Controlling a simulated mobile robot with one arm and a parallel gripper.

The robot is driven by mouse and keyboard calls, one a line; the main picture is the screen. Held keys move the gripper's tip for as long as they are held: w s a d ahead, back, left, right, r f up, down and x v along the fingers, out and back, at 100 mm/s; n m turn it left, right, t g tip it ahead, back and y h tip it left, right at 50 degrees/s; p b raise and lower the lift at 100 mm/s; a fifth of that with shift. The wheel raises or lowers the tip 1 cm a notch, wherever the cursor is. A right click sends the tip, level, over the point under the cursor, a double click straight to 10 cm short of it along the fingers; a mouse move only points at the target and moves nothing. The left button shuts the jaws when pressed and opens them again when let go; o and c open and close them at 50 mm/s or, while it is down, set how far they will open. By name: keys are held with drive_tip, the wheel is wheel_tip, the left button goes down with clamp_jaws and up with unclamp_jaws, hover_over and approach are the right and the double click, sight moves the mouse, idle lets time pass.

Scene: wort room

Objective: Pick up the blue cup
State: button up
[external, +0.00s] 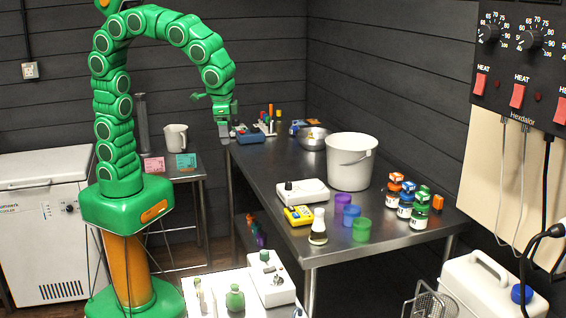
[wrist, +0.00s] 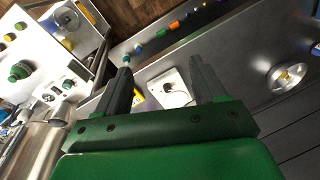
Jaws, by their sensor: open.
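The blue cup (external: 351,216) stands upright near the front right part of the steel table, between a purple cup (external: 343,205) and a green cup (external: 361,229). My gripper (external: 223,138) hangs at the far left end of the table, well away from the cups. In the wrist view my gripper (wrist: 161,75) has its two fingers spread with nothing held between them. I cannot make out the blue cup in the wrist view.
A white bucket (external: 351,162), a white scale (external: 301,192), a yellow meter (external: 299,215) and a flask (external: 318,228) stand near the cups. Several labelled bottles (external: 405,203) stand to their right. The steel table (external: 262,185) is bare along its left side.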

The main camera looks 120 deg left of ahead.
drive_tip(key=w+a+f+n+t+y, duration=0.1)
drive_tip(key=w+a+f+n, duration=0.1)
drive_tip(key=w, duration=0.9)
drive_tip(key=w+a+f+n, duration=0.1)
drive_tip(key=w+a+f, duration=0.15)
drive_tip(key=w, duration=0.75)
drive_tip(key=n+t, duration=0.2)
drive_tip(key=n, duration=0.2)
hover_over(352, 216)
drive_tip(key=s+a, duration=0.2)
wheel_tip(352, 216, down, 12)
drive_tip(key=r, duration=0.1)
drive_tip(key=shift+w+a+f+y, duration=0.1)
drive_tip(key=shift+w+f+y, duration=0.1)
drive_tip(key=shift+f, duration=0.5)
drive_tip(key=shift+w+a+f+y, duration=0.1)
drive_tip(key=shift+w+f, duration=0.05)
drive_tip(key=shift+f, duration=0.55)
drive_tip(key=shift+d+x, duration=0.15)
drive_tip(key=shift+x, duration=1.15)
drive_tip(key=shift+d+x, duration=0.15)
drive_tip(key=shift+x, duration=1.1)
drive_tip(key=shift+s+f, duration=0.1)
drive_tip(key=shift+f, duration=0.05)
drive_tip(key=c, duration=0.7)
drive_tip(key=shift+c, duration=0.2)
